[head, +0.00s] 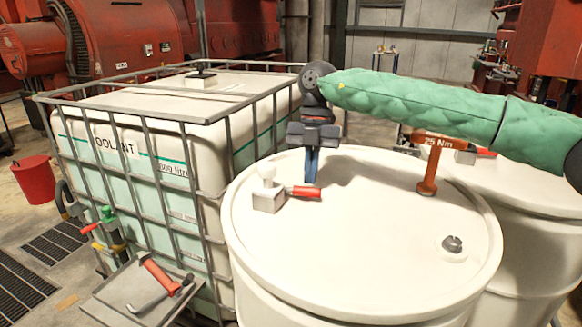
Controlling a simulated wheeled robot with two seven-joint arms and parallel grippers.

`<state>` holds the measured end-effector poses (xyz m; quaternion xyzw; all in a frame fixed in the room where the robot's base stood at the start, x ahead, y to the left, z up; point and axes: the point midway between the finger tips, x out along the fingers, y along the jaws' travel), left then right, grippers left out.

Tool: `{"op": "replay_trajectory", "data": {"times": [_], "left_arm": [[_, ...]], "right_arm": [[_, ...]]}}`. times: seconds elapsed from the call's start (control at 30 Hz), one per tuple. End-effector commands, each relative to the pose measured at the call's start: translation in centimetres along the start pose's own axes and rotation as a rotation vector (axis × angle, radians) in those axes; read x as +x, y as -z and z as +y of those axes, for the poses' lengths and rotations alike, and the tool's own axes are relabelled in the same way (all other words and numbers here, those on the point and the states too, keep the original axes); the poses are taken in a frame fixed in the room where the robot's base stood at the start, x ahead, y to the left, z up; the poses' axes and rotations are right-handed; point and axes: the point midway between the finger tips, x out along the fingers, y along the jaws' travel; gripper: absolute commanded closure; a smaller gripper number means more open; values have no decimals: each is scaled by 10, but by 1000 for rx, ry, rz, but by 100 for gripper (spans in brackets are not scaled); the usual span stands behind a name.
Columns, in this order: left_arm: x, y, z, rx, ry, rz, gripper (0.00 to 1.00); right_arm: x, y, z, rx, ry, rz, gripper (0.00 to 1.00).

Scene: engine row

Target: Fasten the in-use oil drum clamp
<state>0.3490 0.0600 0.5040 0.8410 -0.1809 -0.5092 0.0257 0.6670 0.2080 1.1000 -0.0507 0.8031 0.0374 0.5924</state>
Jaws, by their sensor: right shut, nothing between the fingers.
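A white oil drum (340,245) stands in the front middle. On its lid, near the left rim, is a clamp (268,198), a pale block with a red handle (305,191) that lies low and points right. My right gripper (312,178) points down with its blue fingers shut and empty, just behind the red handle. I cannot tell whether it touches the handle. A second white drum (515,225) stands behind at the right. A similar red-handled clamp (466,156) shows there, partly behind my arm. My left gripper is not in view.
An orange T-shaped tool marked 25 Nm (430,165) stands on the front lid, near a dark cap (452,243). A caged coolant tank (160,110) stands close at the left. A grey shelf (110,300) holds a red-handled tool (160,275). A red bucket (37,182) is far left.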

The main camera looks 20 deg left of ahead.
Motion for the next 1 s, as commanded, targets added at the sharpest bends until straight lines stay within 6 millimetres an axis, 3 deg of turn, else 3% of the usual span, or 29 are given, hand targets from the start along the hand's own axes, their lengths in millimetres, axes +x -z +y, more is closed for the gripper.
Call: {"op": "replay_trajectory", "data": {"times": [0.43,1.0], "left_arm": [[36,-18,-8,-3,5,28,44],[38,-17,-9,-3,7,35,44]], "right_arm": [[-61,-1,0,2,-1,-1,100],[-70,-1,0,1,-1,0,100]]}}
